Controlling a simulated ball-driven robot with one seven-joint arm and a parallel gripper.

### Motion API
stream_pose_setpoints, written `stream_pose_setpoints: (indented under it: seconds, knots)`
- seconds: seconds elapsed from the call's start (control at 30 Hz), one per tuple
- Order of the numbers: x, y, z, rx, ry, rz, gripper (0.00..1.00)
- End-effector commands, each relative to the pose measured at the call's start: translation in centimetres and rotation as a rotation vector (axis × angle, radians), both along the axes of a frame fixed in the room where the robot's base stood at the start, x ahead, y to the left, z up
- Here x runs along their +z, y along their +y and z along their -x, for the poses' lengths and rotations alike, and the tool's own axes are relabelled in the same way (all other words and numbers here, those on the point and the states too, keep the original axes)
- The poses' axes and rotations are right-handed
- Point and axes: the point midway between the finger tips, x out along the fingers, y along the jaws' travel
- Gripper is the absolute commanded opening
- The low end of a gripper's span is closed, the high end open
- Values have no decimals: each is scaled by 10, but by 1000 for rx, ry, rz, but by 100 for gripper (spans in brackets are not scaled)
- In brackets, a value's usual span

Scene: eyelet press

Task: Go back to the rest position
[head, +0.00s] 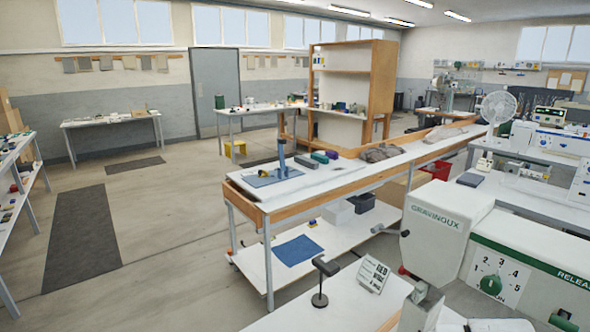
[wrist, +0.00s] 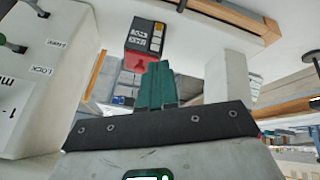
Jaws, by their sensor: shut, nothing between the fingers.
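My gripper (wrist: 155,84) shows in the wrist view as green fingers pressed together beyond a dark screwed plate, with nothing between them. I cannot make it out in the head view. The press, a white machine marked GRAVINOUX (head: 437,215), stands at the right front in the head view. It has a dark-knobbed lever and a numbered dial (head: 491,285). In the wrist view a white labelled housing (wrist: 40,75) fills the left side, close to my gripper but apart from the fingers.
A small sign (head: 372,273) and a black stand (head: 320,285) are on the white bench at the front. A long workbench (head: 300,190) runs behind it. A red and black box (wrist: 145,42) lies beyond the fingers in the wrist view. Open floor (head: 160,220) lies at the left.

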Motion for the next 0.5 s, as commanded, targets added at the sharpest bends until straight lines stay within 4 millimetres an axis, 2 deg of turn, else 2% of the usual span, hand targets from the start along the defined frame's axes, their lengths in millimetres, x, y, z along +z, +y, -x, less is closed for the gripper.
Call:
stream_pose_setpoints:
  seconds: [0.03, 0.23, 0.4, 0.5]
  knots:
    - [-20, -4, 19, 30, 29, 2, 0]
    - [-84, 1, 88, 173, 126, -44, 0]
    - [-129, 22, 156, 289, 205, -131, 0]
    - [-147, 38, 194, 344, 243, -194, 0]
